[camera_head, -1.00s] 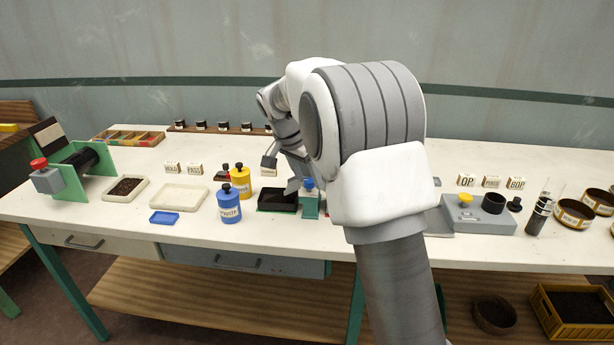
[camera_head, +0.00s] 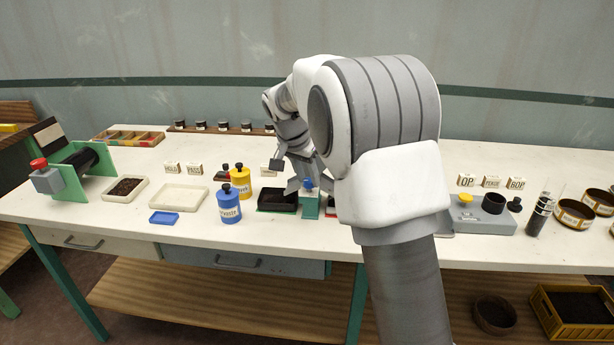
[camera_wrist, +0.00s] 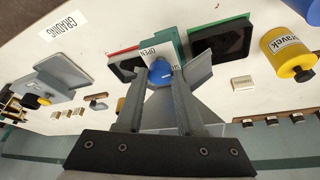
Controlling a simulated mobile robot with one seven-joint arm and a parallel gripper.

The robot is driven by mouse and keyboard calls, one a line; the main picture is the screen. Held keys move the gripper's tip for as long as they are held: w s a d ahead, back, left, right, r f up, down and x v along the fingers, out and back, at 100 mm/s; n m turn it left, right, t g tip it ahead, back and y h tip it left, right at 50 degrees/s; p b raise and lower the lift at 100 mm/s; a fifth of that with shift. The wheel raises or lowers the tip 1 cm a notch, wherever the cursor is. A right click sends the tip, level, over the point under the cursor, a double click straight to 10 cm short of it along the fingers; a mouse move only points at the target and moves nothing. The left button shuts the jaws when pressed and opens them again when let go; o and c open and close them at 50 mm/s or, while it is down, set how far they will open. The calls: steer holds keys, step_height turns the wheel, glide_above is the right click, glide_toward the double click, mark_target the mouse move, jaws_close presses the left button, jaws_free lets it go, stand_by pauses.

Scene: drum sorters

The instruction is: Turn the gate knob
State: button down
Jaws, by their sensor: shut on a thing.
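The gate knob is a blue knob (camera_head: 308,185) on top of a small teal block (camera_head: 309,206) at the middle front of the table. It also shows in the wrist view (camera_wrist: 160,71), beside a white label (camera_wrist: 147,55) reading OPEN; a second label is partly hidden. My gripper (camera_wrist: 158,82) is shut on the knob, one finger on each side. In the head view, my gripper (camera_head: 306,184) is at the knob from above, partly hidden by my arm.
A black tray with a green edge (camera_head: 277,200) stands left of the block. Another black tray with a red edge (camera_wrist: 124,68) is on its other side. Blue (camera_head: 229,206) and yellow (camera_head: 241,182) bottles stand further left. A grey device (camera_head: 480,215) is to the right.

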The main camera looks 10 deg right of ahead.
steer(key=n+y, duration=0.1)
steer(key=n, duration=0.2)
steer(key=shift+s+d+t+p, duration=0.15)
steer(key=shift+t+p, duration=0.15)
steer(key=n, duration=0.2)
steer(key=n+y+p, duration=0.1)
steer(key=n, duration=0.1)
steer(key=shift+d+r+y+p, duration=0.1)
steer(key=shift+d+y+p, duration=0.05)
steer(key=shift+y+p, duration=0.15)
steer(key=n+y+p, duration=0.1)
steer(key=n+p, duration=0.1)
steer(key=n, duration=0.2)
steer(key=shift+d+y, duration=0.15)
steer(key=shift+y, duration=0.25)
steer(key=shift+n+y+p, duration=0.5)
steer(key=shift+n+p, duration=0.2)
steer(key=shift+n, duration=1.1)
steer(key=c, duration=0.5)
jaws_free()
steer(key=shift+d, duration=0.1)
